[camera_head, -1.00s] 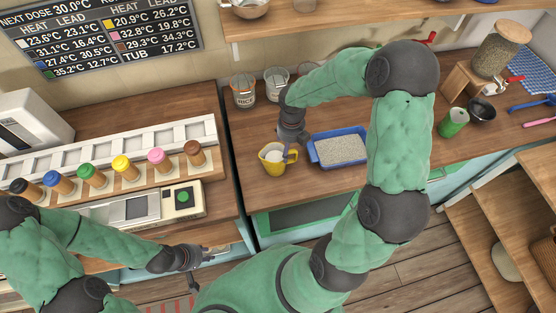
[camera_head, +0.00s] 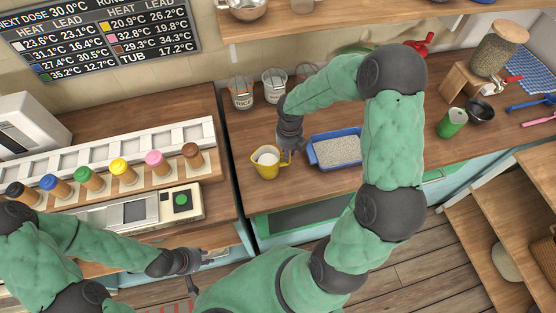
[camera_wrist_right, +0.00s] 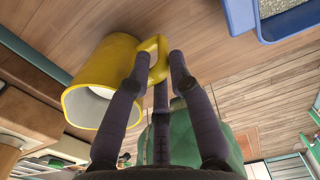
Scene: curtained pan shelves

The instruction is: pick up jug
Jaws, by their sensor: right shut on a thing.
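The yellow jug (camera_head: 266,166) is upright in the head view, at the front left of the right-hand counter, with a pale inside. It also shows in the right wrist view (camera_wrist_right: 92,78) with its handle (camera_wrist_right: 155,55) between my fingers. My right gripper (camera_head: 287,153) is shut on the jug's handle; its fingertips (camera_wrist_right: 160,60) lie on both sides of it. Whether the jug is touching the counter or just above it, I cannot tell. My left gripper (camera_head: 198,268) is low at the left, near the front of the left counter, and its jaws are too small to judge.
A blue tray of pale grains (camera_head: 312,150) stands just right of the jug. Glass jars (camera_head: 241,93) stand behind it. A green can (camera_head: 452,123) and a dark bowl (camera_head: 481,110) are farther right. Colour-capped bottles (camera_head: 125,170) line the left counter.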

